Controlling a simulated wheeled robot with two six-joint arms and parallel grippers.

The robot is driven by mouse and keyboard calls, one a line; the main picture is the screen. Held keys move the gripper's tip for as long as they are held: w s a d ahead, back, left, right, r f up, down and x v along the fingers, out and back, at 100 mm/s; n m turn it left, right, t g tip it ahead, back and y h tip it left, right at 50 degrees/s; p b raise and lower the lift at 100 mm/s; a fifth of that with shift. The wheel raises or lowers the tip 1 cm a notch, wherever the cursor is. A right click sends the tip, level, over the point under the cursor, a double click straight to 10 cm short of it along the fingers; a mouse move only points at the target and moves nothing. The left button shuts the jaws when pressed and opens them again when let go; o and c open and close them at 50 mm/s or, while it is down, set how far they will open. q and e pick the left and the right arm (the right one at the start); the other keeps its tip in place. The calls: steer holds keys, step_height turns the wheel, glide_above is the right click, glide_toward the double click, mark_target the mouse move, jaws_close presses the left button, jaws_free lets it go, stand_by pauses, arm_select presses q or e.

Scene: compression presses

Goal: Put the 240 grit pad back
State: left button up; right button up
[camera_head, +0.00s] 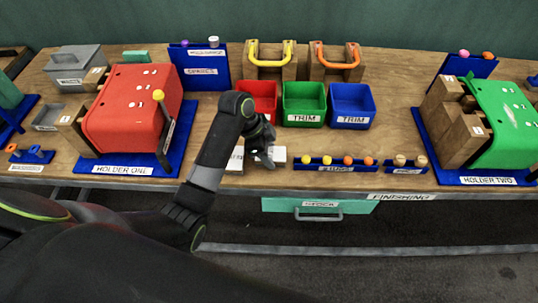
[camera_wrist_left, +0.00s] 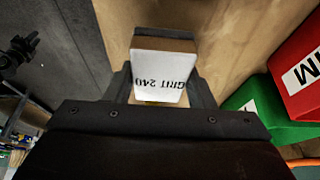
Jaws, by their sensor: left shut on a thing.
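My left gripper (camera_head: 264,156) reaches over the front part of the wooden bench, in front of the green trim bin. In the left wrist view its two dark fingers (camera_wrist_left: 161,92) are shut on the 240 grit pad (camera_wrist_left: 160,70), a block with a white face reading "GRIT 240", upside down in that view. In the head view a white block (camera_head: 279,154) shows at the right of the fingers, and a white labelled piece (camera_head: 236,160) shows at their left, partly hidden by my arm. I cannot tell whether the pad touches the bench. My right gripper is not in view.
Red (camera_head: 262,90), green (camera_head: 304,96) and blue (camera_head: 352,98) bins stand behind the gripper. A blue rack (camera_head: 333,168) with coloured knobs is to the right. The red press (camera_head: 135,105) is left, the green press (camera_head: 505,115) far right. A teal drawer (camera_head: 318,206) is below.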

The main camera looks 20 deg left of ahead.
arm_select(q)
step_height(320, 180, down, 2)
steer(key=shift+f, duration=0.25)
steer(key=o, duration=0.9)
steer(key=shift+o, duration=0.2)
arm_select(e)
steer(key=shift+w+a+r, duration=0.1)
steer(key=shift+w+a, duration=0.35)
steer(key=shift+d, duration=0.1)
arm_select(q)
steer(key=shift+a+r, duration=0.1)
steer(key=shift+r, duration=0.15)
steer(key=v, duration=1.1)
steer(key=shift+r, duration=0.4)
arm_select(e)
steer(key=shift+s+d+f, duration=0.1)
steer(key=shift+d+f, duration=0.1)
